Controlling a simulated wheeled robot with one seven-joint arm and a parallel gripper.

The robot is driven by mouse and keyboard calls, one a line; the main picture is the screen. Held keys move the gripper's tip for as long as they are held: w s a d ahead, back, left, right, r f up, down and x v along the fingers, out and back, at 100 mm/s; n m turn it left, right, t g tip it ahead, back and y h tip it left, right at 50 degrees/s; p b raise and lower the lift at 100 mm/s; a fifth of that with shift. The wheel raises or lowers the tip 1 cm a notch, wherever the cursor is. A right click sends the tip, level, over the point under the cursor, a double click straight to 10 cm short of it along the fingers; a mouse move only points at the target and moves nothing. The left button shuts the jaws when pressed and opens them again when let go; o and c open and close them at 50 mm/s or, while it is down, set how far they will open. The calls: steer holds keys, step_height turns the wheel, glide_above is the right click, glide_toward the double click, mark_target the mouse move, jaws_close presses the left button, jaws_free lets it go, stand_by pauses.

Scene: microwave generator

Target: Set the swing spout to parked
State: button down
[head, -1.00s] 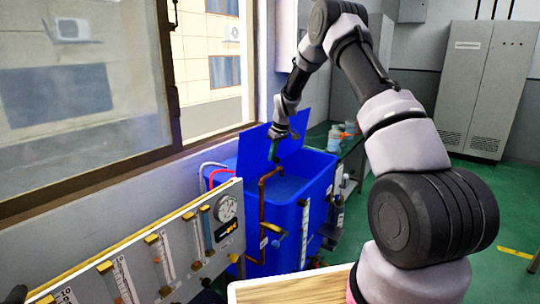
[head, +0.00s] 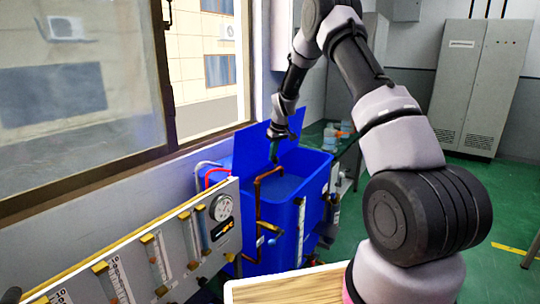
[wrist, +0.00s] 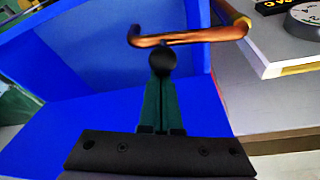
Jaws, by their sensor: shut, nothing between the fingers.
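The swing spout (head: 268,177) is a copper-brown pipe. It rises at the near side of the blue tank (head: 283,225) and bends over the tank's open top. In the wrist view the spout (wrist: 195,36) runs across the top, its free end turned down at the left. My gripper (head: 274,153) points down over the tank, close to the spout's free end. In the wrist view its green fingers (wrist: 163,85) are together. A black round knob (wrist: 162,60) shows at their tips, just below the pipe. I cannot tell whether the fingers touch the spout.
A panel with flow tubes and a round gauge (head: 221,207) stands left of the tank. A raised blue lid (head: 255,150) is behind the tank opening, near the window wall. A wooden top (head: 290,288) lies in front. Grey cabinets (head: 478,85) stand far right.

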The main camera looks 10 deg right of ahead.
steer(key=shift+s+d+m, duration=0.25)
steer(key=shift+s+m, duration=0.1)
steer(key=shift+m, duration=0.05)
steer(key=s+m+g+h, duration=0.1)
steer(key=s+m+h, duration=0.3)
steer(key=s+m, duration=1)
steer(key=shift+d, duration=0.35)
steer(key=shift+f, duration=0.1)
steer(key=w+d, duration=0.2)
steer(key=d, duration=0.2)
steer(key=a+v, duration=0.1)
steer(key=v, duration=0.8)
steer(key=shift+w+r, duration=0.2)
steer(key=shift+w, duration=0.05)
